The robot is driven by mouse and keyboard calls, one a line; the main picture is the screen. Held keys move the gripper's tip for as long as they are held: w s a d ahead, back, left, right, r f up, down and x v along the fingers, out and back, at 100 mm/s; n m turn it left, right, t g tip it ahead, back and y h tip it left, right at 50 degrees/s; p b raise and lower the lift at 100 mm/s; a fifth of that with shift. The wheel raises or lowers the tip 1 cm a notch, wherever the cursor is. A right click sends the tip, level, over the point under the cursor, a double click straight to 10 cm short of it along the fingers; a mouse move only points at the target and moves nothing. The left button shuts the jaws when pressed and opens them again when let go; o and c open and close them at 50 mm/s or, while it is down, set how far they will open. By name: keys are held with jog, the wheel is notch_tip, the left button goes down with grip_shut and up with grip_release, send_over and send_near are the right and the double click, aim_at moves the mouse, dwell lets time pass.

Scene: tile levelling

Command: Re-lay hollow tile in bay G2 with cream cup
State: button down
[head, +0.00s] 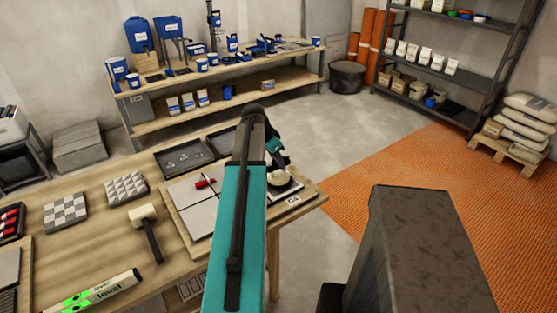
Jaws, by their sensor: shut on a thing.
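My teal arm reaches over the tile board (185,231) on the wooden bench. My gripper (279,158) is small and partly hidden behind the arm, at the board's right part. It is shut on a cream rounded piece (281,163), which looks like the cream cup. A dark round dish with a pale inside (287,185) lies just below it; whether they touch I cannot tell. A white label (293,200), seemingly reading G4, sits at the board's front right. Pale tiles (195,215) and a red cup (205,183) show on the left part. My arm hides the board's middle; I cannot make out bay G2.
A white-headed mallet (146,230), a green and white level (101,290) and two checkered sample blocks (127,188) lie left of the board. Dark trays (185,157) stand behind it. Orange matting (440,190) covers the floor at right.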

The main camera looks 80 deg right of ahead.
jog(key=shift+f, duration=0.6)
jog(key=shift+f+b, duration=0.2)
jog(key=shift+b, duration=0.1)
dwell(0.5)
jog(key=c, duration=1.6)
grip_release()
jog(key=shift+o, duration=0.2)
jog(key=b+v, duration=0.2)
jog(key=v, duration=1.1)
jog(key=shift+w+r+b, duration=0.2)
jog(key=shift+r+b, duration=0.1)
jog(key=shift+b, duration=0.05)
jog(key=shift+s+a, duration=0.1)
jog(key=shift+a, duration=0.05)
